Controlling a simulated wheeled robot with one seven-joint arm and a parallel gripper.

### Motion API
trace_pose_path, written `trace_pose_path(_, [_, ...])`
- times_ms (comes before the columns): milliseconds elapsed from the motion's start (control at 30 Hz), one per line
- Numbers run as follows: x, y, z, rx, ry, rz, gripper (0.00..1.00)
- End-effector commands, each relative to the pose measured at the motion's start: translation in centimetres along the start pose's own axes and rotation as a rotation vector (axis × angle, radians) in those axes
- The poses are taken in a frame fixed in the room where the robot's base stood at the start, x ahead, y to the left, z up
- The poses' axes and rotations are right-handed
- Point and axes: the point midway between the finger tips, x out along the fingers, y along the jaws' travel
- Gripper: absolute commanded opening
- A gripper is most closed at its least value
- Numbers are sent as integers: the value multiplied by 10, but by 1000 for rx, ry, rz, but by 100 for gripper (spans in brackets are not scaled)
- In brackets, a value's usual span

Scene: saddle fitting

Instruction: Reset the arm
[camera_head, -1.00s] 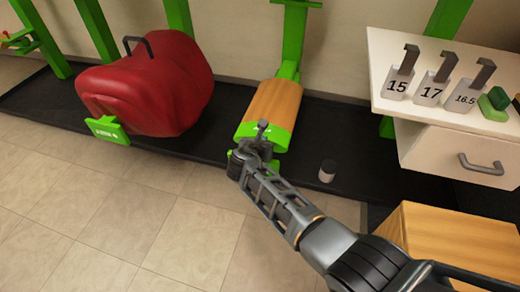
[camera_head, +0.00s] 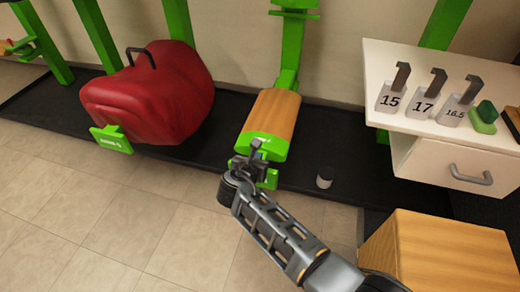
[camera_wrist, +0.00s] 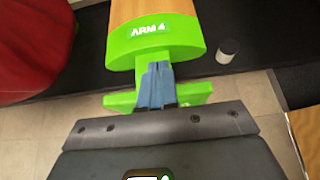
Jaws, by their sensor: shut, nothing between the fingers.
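My gripper (camera_head: 248,158) is at the front end of a saddle stand arm (camera_head: 272,118), which has a wooden top and a green front end. In the wrist view the stand's label reads "ARM 4" (camera_wrist: 149,29). The fingers (camera_wrist: 156,85) are shut with nothing between them. They point at the stand, just below its green front face, over a green bracket (camera_wrist: 190,92). I cannot tell whether they touch it. No saddle lies on this stand.
A red covered saddle (camera_head: 150,95) hangs on the stand to the left. A small grey-white cylinder (camera_head: 325,177) stands on the black mat. On the right are a white cabinet (camera_head: 445,155) with numbered tags (camera_head: 425,104) and a green block (camera_head: 484,118), and a wooden box (camera_head: 440,250).

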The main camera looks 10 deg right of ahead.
Motion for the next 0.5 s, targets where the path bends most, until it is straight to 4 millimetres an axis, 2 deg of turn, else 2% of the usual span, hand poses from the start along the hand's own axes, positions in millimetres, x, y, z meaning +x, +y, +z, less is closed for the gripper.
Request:
trace_pose_path(100, [-7, 0, 0, 0, 1, -1, 0])
trace_pose_path(333, [-8, -2, -5, 9, 6, 3, 0])
trace_pose_path(433, [-14, -8, -24, 63, 34, 25, 0])
trace_pose_path(500, [-22, -16, -46, 141, 72, 52, 0])
